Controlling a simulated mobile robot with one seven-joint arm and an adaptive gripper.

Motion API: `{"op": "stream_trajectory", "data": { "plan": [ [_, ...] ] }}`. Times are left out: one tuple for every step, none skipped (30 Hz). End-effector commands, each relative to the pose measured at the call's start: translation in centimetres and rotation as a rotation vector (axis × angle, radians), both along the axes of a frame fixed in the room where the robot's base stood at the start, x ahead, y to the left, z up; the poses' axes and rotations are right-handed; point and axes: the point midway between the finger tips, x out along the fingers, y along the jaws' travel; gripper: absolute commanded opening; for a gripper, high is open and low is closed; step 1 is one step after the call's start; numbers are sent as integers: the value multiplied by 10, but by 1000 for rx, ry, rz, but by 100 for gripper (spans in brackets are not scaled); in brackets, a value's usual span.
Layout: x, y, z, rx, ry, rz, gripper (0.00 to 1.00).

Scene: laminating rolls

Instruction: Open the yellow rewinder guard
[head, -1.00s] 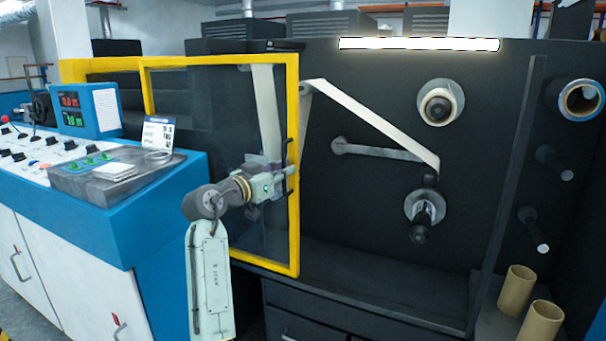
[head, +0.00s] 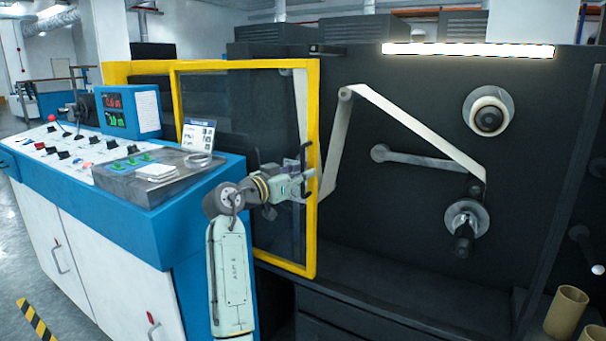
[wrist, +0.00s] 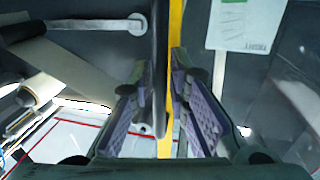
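The rewinder guard (head: 311,190) is a yellow frame with a dark see-through panel (head: 225,115). My gripper (head: 300,182) is at this handle. In the wrist view the black handle (wrist: 158,60) runs between the purple-padded fingers of my gripper (wrist: 163,95), with the yellow frame (wrist: 176,30) just beside it.
A blue console (head: 190,215) with knobs and a tilted card (head: 198,136) stands close left of my arm. A pale web (head: 415,130) and roller shafts (head: 467,220) are on the machine face at right. A cardboard core (head: 566,312) stands at lower right.

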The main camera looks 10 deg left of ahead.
Motion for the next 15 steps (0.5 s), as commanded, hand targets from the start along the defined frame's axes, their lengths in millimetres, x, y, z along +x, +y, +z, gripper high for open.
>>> {"op": "stream_trajectory", "data": {
  "plan": [
    [0,0,0,0,0,0,22],
    [0,0,0,-1,-1,0,24],
    [0,0,0,-1,-1,0,27],
    [0,0,1,-1,-1,0,29],
    [0,0,1,-1,-1,0,29],
    [0,0,1,-1,-1,0,29],
    [0,0,1,-1,-1,0,29],
    [0,0,1,-1,-1,0,29],
    [0,0,1,0,-1,0,29],
    [0,0,1,0,-2,0,29],
    [0,0,1,0,-2,0,29],
    [0,0,1,0,-2,0,29],
    [-1,0,1,0,-2,0,29],
    [-1,1,1,-1,-2,0,29],
    [-4,2,1,-1,-2,0,29]
  ]
}}
